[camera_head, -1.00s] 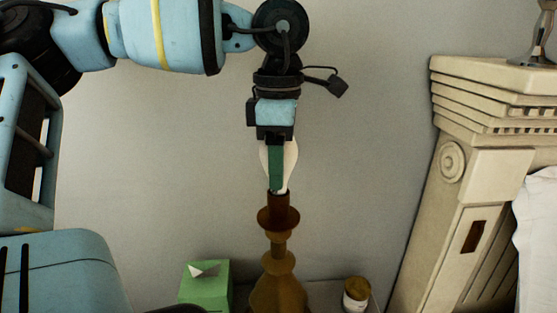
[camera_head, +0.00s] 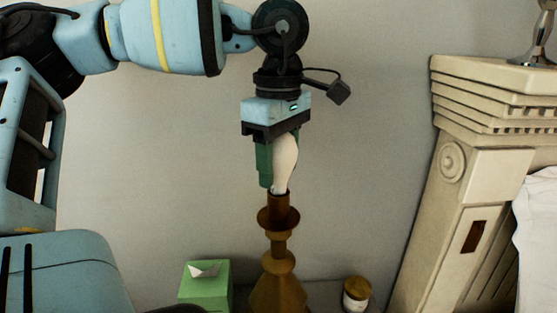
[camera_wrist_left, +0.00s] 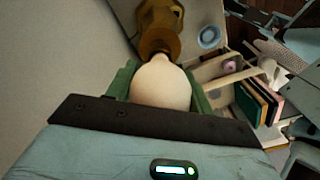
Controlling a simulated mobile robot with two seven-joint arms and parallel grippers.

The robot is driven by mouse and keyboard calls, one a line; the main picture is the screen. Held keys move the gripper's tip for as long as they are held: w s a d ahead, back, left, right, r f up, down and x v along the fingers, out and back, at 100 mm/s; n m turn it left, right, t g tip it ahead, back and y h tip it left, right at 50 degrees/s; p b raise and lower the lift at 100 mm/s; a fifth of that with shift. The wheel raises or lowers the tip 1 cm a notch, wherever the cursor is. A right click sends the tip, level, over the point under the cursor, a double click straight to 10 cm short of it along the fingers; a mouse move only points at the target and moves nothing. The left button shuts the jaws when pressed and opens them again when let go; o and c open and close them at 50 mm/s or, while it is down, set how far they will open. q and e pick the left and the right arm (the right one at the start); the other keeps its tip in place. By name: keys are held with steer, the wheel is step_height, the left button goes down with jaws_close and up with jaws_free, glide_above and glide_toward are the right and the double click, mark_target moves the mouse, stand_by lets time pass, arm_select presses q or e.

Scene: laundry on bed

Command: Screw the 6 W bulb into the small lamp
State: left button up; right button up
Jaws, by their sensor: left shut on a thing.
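The white bulb (camera_head: 285,163) stands upright with its base at the top of the brown lamp's socket (camera_head: 279,206). The bulb's base is hidden, so how deep it sits cannot be told. My left gripper (camera_head: 272,165) points straight down from above with its green fingers shut on the bulb. The left wrist view shows the bulb (camera_wrist_left: 161,84) between the green fingers, with the amber lamp (camera_wrist_left: 160,25) beyond it. No wattage mark is readable on the bulb. My right gripper is not in view.
A green tissue box (camera_head: 206,287) stands left of the lamp and a small jar with a gold lid (camera_head: 356,294) stands right of it. A carved cream bedpost (camera_head: 460,170) rises at the right. The wrist view shows shelves with books (camera_wrist_left: 255,102).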

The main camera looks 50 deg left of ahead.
arm_select(q)
steer(key=o, duration=0.8)
steer(key=shift+n, duration=1.8)
